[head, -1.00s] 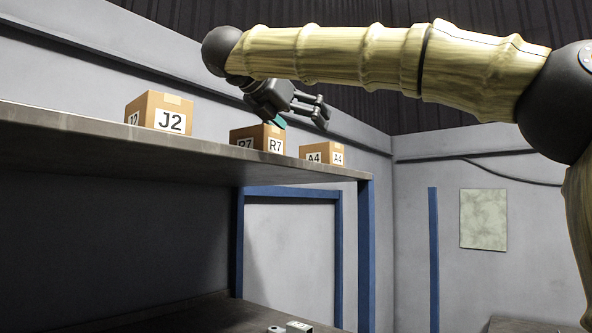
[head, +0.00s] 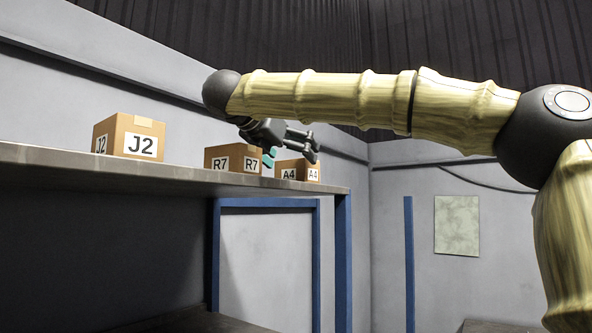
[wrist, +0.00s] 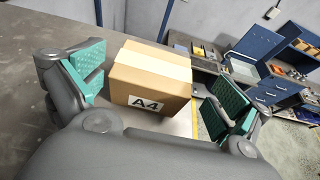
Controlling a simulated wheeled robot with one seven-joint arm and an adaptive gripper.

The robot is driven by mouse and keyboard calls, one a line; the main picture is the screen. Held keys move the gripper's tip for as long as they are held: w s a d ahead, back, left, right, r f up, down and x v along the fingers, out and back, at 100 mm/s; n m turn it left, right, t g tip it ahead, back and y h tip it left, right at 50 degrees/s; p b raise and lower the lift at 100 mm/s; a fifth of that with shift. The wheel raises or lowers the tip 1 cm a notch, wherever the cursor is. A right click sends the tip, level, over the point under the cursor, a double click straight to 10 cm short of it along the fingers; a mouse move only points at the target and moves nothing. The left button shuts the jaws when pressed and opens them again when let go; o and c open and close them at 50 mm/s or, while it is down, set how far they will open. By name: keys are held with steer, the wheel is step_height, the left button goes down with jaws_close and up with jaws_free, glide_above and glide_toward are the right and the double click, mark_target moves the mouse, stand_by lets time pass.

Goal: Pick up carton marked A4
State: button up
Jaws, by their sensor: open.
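The carton marked A4 (head: 298,171) stands upright on the high shelf (head: 120,172), close to its right end in the head view. It is a brown box with pale tape on top and white labels. My gripper (head: 290,150) is open at the carton, overlapping its top left in the head view. In the wrist view the A4 carton (wrist: 150,80) lies between and beyond the two green-padded fingers of my gripper (wrist: 158,95). Gaps show on both sides, so neither finger appears to touch it.
The carton marked R7 (head: 230,158) stands close to the left of A4, near my gripper. The carton marked J2 (head: 130,137) is farther left. A blue workbench (wrist: 265,75) with drawers stands beyond the shelf edge in the wrist view.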

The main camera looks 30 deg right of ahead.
steer(key=shift+s+d+f+p, duration=0.1)
steer(key=shift+d+p, duration=0.6)
steer(key=shift+d, duration=0.3)
steer(key=shift+w+d+f, duration=0.4)
steer(key=shift+w+f, duration=0.05)
steer(key=shift+w, duration=0.15)
steer(key=shift+w+d+f, duration=0.4)
steer(key=shift+w, duration=0.15)
steer(key=shift+s+a+r, duration=0.15)
steer(key=shift+s+r, duration=0.1)
steer(key=shift+s, duration=0.35)
steer(key=shift+c, duration=0.4)
steer(key=c, duration=0.3)
steer(key=shift+w+f, duration=0.15)
steer(key=shift+w, duration=0.1)
steer(key=c, duration=0.7)
steer(key=shift+s, duration=0.1)
steer(key=shift+c, duration=0.2)
